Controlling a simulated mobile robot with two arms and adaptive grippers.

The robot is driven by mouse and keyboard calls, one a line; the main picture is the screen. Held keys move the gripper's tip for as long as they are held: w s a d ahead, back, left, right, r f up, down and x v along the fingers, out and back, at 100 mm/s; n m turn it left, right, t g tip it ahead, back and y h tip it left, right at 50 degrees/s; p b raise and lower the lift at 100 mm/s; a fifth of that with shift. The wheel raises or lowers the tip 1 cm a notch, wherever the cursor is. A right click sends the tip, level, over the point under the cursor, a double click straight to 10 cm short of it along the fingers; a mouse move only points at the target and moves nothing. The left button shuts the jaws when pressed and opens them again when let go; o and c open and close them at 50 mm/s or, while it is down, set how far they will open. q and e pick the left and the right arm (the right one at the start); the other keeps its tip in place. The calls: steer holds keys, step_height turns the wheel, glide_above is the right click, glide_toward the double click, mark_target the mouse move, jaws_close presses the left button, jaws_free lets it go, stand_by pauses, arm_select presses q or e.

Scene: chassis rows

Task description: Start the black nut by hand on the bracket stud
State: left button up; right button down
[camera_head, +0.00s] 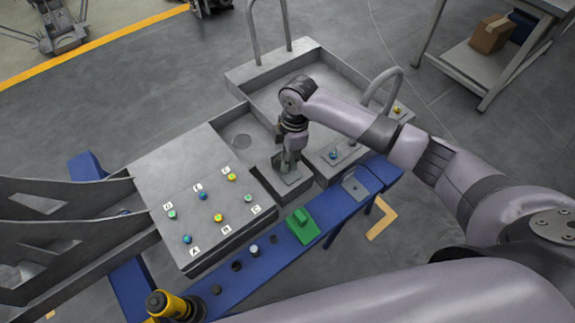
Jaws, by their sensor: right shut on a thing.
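My right gripper (288,165) points down over a small grey plate (293,183) at the front edge of the grey chassis. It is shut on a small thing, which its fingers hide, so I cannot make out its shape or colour. The bracket stud cannot be made out; the gripper covers the middle of the plate. I cannot tell whether the held thing touches the plate. Several small dark round pieces, one of them here (236,265), sit on the blue rail (262,265). My left gripper is not in view.
A grey panel (175,165) with coloured, lettered studs lies left of the gripper. A green block (303,226) sits on the rail, and a yellow-and-black tool (170,305) stands at its near end. Hoop handles (381,88) rise from the chassis. A shelf cart (490,60) stands far right.

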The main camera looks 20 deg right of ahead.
steer(key=shift+w+n, duration=0.1)
steer(key=shift+n, duration=0.5)
steer(key=shift+n+p, duration=0.3)
steer(key=shift+n, duration=0.4)
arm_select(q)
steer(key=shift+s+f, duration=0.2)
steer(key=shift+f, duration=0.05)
arm_select(e)
steer(key=n, duration=0.5)
steer(key=shift+n+g+h, duration=0.3)
steer(key=shift+g, duration=0.1)
arm_select(q)
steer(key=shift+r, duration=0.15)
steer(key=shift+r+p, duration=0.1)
steer(key=shift+p, duration=0.2)
arm_select(e)
steer(key=shift+f, duration=0.1)
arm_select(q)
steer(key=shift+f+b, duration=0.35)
arm_select(e)
steer(key=shift+f, duration=0.8)
steer(key=shift+f, duration=0.3)
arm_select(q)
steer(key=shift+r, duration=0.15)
